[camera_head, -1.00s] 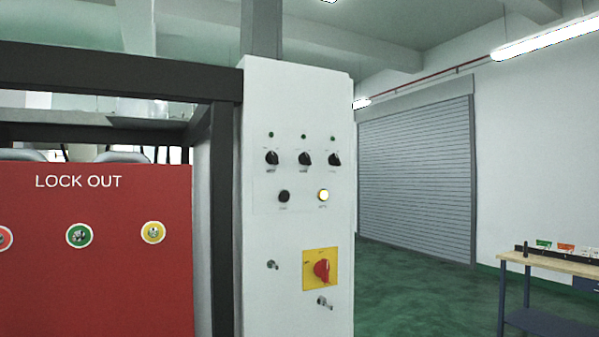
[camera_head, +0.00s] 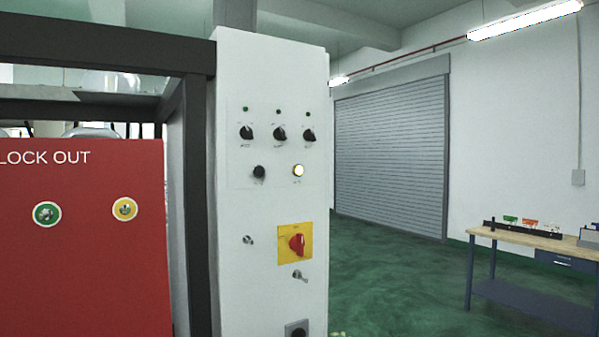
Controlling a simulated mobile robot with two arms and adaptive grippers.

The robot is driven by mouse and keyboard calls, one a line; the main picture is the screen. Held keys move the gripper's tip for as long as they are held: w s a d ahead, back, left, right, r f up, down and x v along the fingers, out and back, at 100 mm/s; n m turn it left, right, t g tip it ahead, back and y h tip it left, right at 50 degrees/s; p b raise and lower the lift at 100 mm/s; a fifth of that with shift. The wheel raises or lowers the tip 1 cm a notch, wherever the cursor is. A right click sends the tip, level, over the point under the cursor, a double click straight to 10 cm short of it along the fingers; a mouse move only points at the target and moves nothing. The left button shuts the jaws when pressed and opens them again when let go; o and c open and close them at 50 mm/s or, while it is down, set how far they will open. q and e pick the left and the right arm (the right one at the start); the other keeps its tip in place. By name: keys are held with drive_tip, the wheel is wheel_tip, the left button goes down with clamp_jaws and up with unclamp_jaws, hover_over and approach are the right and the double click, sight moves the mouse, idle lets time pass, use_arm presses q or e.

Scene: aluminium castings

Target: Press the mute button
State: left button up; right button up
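A tall white control panel (camera_head: 235,210) stands in the middle of the head view. On it are a dark round button (camera_head: 259,172) and a lit, yellowish-white round button (camera_head: 298,171) side by side. The small labels under both are too blurred to read, so I cannot tell which is the mute button. Above them are three black rotary knobs, the left one (camera_head: 246,132), the middle one (camera_head: 280,132) and the right one (camera_head: 309,133), each under a small indicator light. Neither of my grippers shows in this view.
A red rotary switch (camera_head: 297,244) on a yellow plate sits lower on the panel, with small metal locks nearby. A red LOCK OUT board (camera_head: 80,240) is at left. A workbench (camera_head: 540,241) stands at right. Green floor (camera_head: 390,275) between panel and bench is open.

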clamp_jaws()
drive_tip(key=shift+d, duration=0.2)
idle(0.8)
